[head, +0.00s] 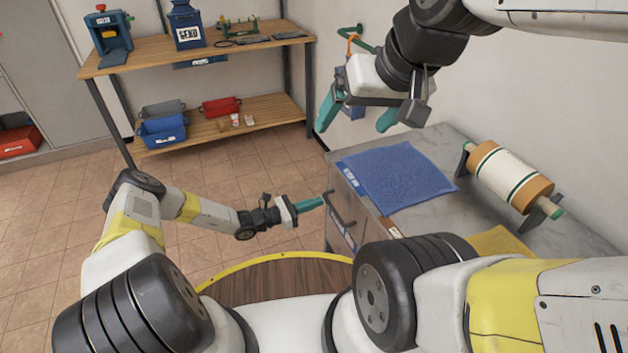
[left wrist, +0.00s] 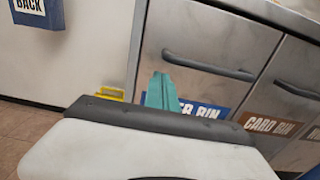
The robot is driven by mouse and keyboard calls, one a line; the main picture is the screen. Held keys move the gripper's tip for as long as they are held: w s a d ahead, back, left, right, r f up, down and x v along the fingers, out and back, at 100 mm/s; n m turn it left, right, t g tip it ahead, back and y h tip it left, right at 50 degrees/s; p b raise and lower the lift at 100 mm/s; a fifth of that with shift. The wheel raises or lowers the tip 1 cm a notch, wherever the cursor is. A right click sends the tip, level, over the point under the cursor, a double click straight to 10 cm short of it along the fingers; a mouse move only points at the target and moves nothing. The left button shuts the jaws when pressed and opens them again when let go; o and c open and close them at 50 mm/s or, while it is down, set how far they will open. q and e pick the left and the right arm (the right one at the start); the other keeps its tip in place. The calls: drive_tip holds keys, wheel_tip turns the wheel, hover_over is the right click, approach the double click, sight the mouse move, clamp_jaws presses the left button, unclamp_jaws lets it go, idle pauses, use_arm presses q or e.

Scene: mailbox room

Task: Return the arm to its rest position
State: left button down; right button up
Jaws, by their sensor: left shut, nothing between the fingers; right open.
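My left gripper (head: 311,204) is low in the head view, in front of the metal cabinet. Its teal fingers are shut with nothing between them. In the left wrist view the shut fingers (left wrist: 162,92) show in front of a cabinet drawer front with a dark handle (left wrist: 208,66) and a blue label partly hidden by the fingers. I cannot tell whether they touch it. My right gripper (head: 357,118) hangs higher up, at the upper right of the head view. Its two teal fingers are apart and empty, above the far end of the cabinet top.
The metal cabinet (head: 450,150) carries a blue mat (head: 397,176), a roller (head: 508,177) and a yellow cloth (head: 498,241). A wooden shelf unit (head: 165,62) stands at the back left. A second brown label (left wrist: 268,127) reads "CARD BIN". Tiled floor left of the cabinet is clear.

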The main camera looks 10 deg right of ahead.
use_arm(q)
drive_tip(key=v, duration=1)
drive_tip(key=s+a+r+m+g+y, duration=0.25)
drive_tip(key=r+m, duration=0.25)
drive_tip(key=r, duration=0.4)
drive_tip(key=s+a+r+m+g+y, duration=0.1)
drive_tip(key=s+a+r+m+y, duration=0.25)
drive_tip(key=r, duration=0.65)
drive_tip(key=s+a+r+m+g+y, duration=0.15)
drive_tip(key=r+m+y, duration=0.25)
drive_tip(key=r+m, duration=0.4)
drive_tip(key=s+a+r+m+t+y, duration=0.2)
drive_tip(key=s+a+r+t, duration=0.1)
drive_tip(key=s+r, duration=0.5)
drive_tip(key=s+a+r+m+t+y, duration=0.3)
drive_tip(key=s+a+r, duration=0.2)
drive_tip(key=s+r, duration=0.3)
drive_tip(key=shift+s+a+r+t, duration=0.3)
drive_tip(key=shift+s+a+r, duration=0.1)
drive_tip(key=shift+r, duration=1.65)
